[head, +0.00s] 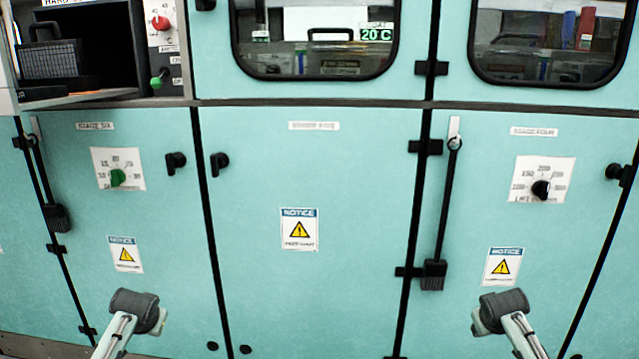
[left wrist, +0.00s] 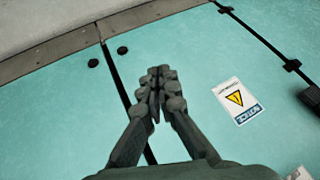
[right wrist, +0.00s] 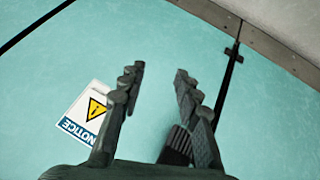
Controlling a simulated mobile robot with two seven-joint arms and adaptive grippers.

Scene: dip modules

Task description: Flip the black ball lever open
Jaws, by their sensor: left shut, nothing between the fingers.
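Two long black levers, one at right (head: 443,205) and one at far left (head: 42,170), run down the teal cabinet front to dark blocky ends. Small rounded black knobs sit at the left door (head: 175,162), the middle door (head: 219,163) and the right edge (head: 619,172). I cannot tell which is the ball lever. My left gripper (left wrist: 160,74) is shut and empty, low before the left door. My right gripper (right wrist: 158,72) is open and empty, low before the right door. A dark ribbed block (right wrist: 176,145) shows beyond its fingers, apart from them.
A green dial (head: 118,177) and a black dial (head: 540,189) sit on white plates. Notice labels (head: 299,229) mark the doors. An open black compartment (head: 90,60) is at upper left. Windows (head: 315,75) fill the upper front. The middle door's lower part is clear.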

